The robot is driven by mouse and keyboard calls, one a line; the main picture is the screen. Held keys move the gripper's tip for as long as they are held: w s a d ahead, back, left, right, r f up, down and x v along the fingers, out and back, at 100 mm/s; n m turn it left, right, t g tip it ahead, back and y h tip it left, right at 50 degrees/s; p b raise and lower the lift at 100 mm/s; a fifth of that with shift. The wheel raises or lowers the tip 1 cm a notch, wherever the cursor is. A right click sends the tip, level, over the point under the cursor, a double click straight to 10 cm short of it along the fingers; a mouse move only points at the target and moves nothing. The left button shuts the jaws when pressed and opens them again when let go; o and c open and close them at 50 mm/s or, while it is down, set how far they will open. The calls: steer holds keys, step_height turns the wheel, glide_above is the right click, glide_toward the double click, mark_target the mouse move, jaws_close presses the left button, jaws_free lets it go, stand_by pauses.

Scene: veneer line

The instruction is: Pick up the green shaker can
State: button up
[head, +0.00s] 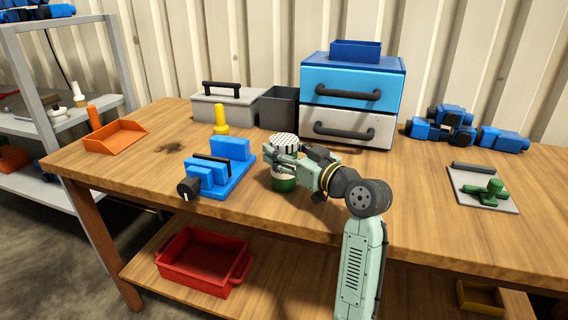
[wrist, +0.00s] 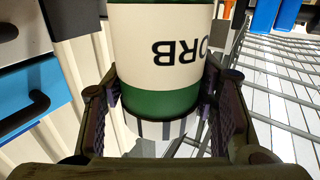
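The green shaker can (head: 284,184) stands near the front middle of the table, with a green lower part and a black-and-white top. In the wrist view the can (wrist: 160,60) fills the upper middle, with a cream label, dark upside-down letters and green bands. My gripper (head: 287,164) reaches it from the right. In the wrist view the gripper's pads (wrist: 160,108) lie against both sides of the can, with no clear gap. My gripper hides the can's middle in the head view. I cannot tell whether its base is off the table.
A blue vise (head: 218,174) and a yellow object (head: 221,120) stand left of the can. A grey bin (head: 279,108) and a drawer unit (head: 352,95) stand behind. A plate (head: 492,199) with green parts lies right. The table's front right is clear.

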mark_target(284, 139)
steer(key=c, duration=0.9)
steer(key=shift+r, duration=0.2)
steer(key=shift+r+b, duration=0.3)
steer(key=shift+r, duration=0.35)
step_height(284, 139, up, 2)
steer(key=shift+s+b, duration=0.1)
steer(key=shift+b, duration=0.25)
steer(key=s+a+r+b, duration=0.1)
steer(key=s+a+b, duration=0.1)
steer(key=s, duration=1.3)
steer(key=shift+s+a+r+b, duration=0.2)
steer(key=shift+s+a+b, duration=0.1)
steer(key=shift+s+b, duration=0.1)
